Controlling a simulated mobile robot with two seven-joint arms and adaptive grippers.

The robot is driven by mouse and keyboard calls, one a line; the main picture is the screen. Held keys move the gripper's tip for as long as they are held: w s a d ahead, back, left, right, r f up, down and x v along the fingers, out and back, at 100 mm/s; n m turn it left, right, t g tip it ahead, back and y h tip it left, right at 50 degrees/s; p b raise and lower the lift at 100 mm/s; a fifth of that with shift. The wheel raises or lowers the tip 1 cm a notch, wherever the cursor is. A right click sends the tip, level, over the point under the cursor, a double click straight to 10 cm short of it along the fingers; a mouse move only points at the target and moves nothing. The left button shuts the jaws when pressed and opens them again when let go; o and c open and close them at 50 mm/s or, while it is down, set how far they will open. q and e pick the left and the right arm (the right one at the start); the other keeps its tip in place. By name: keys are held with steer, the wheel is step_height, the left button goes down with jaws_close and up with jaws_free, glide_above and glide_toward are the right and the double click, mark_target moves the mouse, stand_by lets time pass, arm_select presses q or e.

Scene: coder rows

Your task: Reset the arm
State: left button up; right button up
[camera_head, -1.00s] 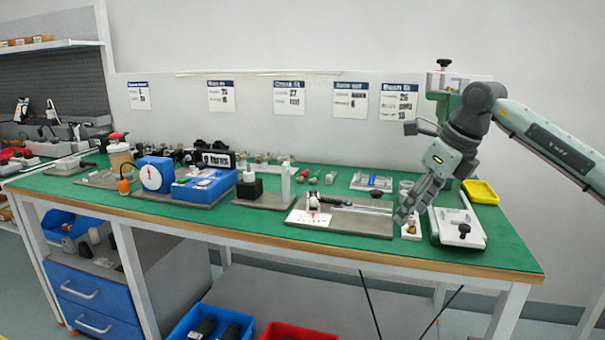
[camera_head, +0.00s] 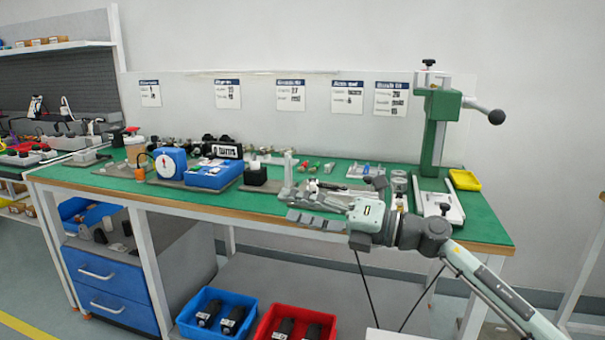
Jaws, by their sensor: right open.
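My right arm comes in from the lower right, with its grey and pale green links low in front of the workbench (camera_head: 250,222). My right gripper (camera_head: 305,203) is open and points left over the bench's front edge, with nothing seen between its fingers. It hides part of the grey plate and the small parts behind it. My left arm and left gripper are out of view.
A green lever press (camera_head: 437,125) stands at the right of the bench, by a yellow tray (camera_head: 465,180). A blue box device (camera_head: 214,174) and a round-faced blue device (camera_head: 171,162) stand left. Red (camera_head: 268,325) and blue bins (camera_head: 186,318) lie below.

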steer(key=w+d+f+m+t+h, duration=0.4)
steer(key=d+f+m+t+h, duration=0.65)
steer(key=m, duration=0.95)
steer(key=s+d+f+m+g+h, duration=0.1)
steer(key=s+d+f+m+h, duration=0.2)
steer(key=d+f, duration=0.35)
steer(key=s+d+f+m+g+h, duration=0.1)
steer(key=s+d+f+m+h, duration=0.1)
steer(key=d+f+m+h, duration=0.45)
steer(key=s+d+f+m+g+y, duration=0.1)
steer(key=s+d+f+m+g, duration=0.15)
steer(key=s+f, duration=0.45)
steer(key=s+d+f+m+g, duration=0.1)
steer(key=s+f+g, duration=0.3)
steer(key=f, duration=0.5)
steer(key=s+f+m+g, duration=0.1)
steer(key=s+f+g, duration=0.1)
steer(key=s, duration=0.4)
steer(key=s+f+m+g, duration=0.1)
steer(key=s+f, duration=0.4)
steer(key=s, duration=0.2)
steer(key=s+f+m+g, duration=0.1)
steer(key=s+f+g, duration=0.1)
steer(key=s, duration=0.5)
steer(key=shift+s+d+f+g+y, duration=0.15)
steer(key=shift+d+f+g+y, duration=0.2)
steer(key=shift+f, duration=0.5)
